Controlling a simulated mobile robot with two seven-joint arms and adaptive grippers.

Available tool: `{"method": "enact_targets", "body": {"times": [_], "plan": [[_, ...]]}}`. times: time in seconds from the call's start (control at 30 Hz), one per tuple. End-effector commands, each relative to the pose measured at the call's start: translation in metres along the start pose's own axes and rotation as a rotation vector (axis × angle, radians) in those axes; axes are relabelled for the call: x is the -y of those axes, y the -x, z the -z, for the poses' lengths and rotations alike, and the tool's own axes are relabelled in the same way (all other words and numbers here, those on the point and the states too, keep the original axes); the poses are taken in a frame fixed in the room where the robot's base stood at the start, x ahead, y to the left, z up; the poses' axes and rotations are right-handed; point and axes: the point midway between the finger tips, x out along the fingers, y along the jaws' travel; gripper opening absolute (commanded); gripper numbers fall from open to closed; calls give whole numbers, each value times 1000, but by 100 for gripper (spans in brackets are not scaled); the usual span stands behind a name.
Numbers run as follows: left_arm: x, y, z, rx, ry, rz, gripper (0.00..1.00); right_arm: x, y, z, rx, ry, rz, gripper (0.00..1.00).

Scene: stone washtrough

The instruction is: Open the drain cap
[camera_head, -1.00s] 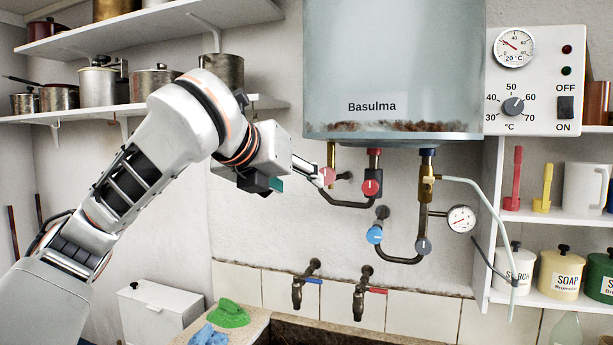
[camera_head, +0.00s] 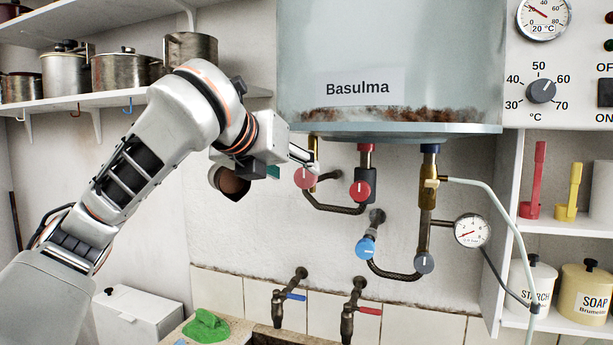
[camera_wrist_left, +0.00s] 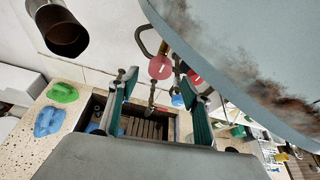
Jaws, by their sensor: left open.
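A grey boiler (camera_head: 390,60) marked Basulma hangs on the wall, with rust along its lower rim. Below it are a brass pipe stub (camera_head: 313,155), a round red knob (camera_head: 305,179), a second red knob (camera_head: 361,190) and a blue knob (camera_head: 365,248). I cannot tell for sure which part is the drain cap. My left gripper (camera_head: 302,155) is at the boiler's lower left, close to the brass stub. In the left wrist view its green-padded fingers (camera_wrist_left: 158,90) are apart, with the first red knob (camera_wrist_left: 160,67) beyond them. Contact is unclear. My right gripper is not in view.
A dark open pipe end (camera_head: 232,182) is behind my wrist, and also shows in the wrist view (camera_wrist_left: 62,28). Two taps (camera_head: 289,296) are over the stone trough. Shelves flank the boiler.

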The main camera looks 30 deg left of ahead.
Motion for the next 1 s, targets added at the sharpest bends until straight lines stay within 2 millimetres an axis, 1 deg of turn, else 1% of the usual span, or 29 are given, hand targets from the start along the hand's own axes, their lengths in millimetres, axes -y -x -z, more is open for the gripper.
{"method": "enact_targets", "body": {"times": [0.03,0.2,0.4,0.53,0.8,0.87,0.9,0.93,0.97,1.0], "plan": [[0,-8,2,-6,1,0,48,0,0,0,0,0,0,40],[0,-34,3,-7,1,0,48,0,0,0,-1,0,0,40],[1,-56,2,-4,2,1,48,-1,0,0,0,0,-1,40],[0,-62,1,-2,0,0,48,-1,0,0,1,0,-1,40],[0,-63,1,-2,0,0,48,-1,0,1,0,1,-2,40],[0,-63,1,-2,0,0,33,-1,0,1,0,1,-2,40],[0,-63,1,-2,0,0,22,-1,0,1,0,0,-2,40],[0,-63,1,-2,0,0,14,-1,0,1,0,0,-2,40],[0,-63,1,-2,-1,0,10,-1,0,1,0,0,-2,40],[0,-63,1,-1,0,0,10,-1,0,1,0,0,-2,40]]}}
